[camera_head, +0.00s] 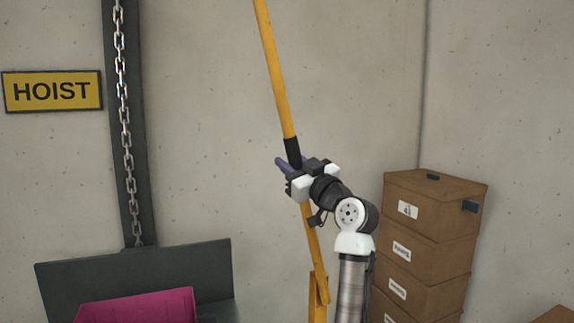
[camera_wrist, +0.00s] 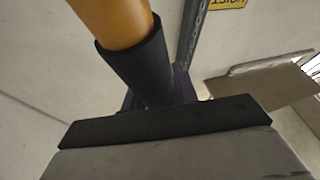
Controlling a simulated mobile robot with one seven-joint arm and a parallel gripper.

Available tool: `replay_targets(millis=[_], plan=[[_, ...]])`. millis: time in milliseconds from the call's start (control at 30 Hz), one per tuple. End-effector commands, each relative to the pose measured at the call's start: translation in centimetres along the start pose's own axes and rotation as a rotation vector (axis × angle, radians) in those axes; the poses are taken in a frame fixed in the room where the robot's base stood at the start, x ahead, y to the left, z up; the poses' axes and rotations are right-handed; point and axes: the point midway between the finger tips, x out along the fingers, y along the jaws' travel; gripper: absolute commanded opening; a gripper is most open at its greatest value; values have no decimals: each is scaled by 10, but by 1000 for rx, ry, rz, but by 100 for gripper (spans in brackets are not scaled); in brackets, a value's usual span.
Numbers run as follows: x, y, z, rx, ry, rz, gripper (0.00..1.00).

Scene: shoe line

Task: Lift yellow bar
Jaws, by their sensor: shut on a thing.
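The yellow bar (camera_head: 275,75) is a long pole in the head view. It leans slightly, its top running out of the picture to the upper left. It has a black grip section (camera_head: 292,150) partway along. My gripper (camera_head: 290,170) is shut on the bar at about this black section. Below the gripper the bar continues down to a yellow bracket (camera_head: 318,297) near the bottom edge. In the wrist view the bar (camera_wrist: 112,20) and its black section (camera_wrist: 140,65) rise close in front of the gripper (camera_wrist: 160,100). The fingertips are mostly hidden there.
A stack of brown boxes (camera_head: 425,225) stands to the right of my arm. A chain (camera_head: 124,110) hangs on a dark post (camera_head: 143,150) at left beside a HOIST sign (camera_head: 52,91). A magenta bin (camera_head: 140,307) stands lower left before a dark panel (camera_head: 190,262).

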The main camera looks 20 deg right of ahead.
Motion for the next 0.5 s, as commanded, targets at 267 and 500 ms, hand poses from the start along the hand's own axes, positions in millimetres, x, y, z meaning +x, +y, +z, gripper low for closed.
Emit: replay_targets(millis=[267,500], plan=[[0,1,2,-1,-3,1,39],[0,0,1,-1,-2,1,50]])
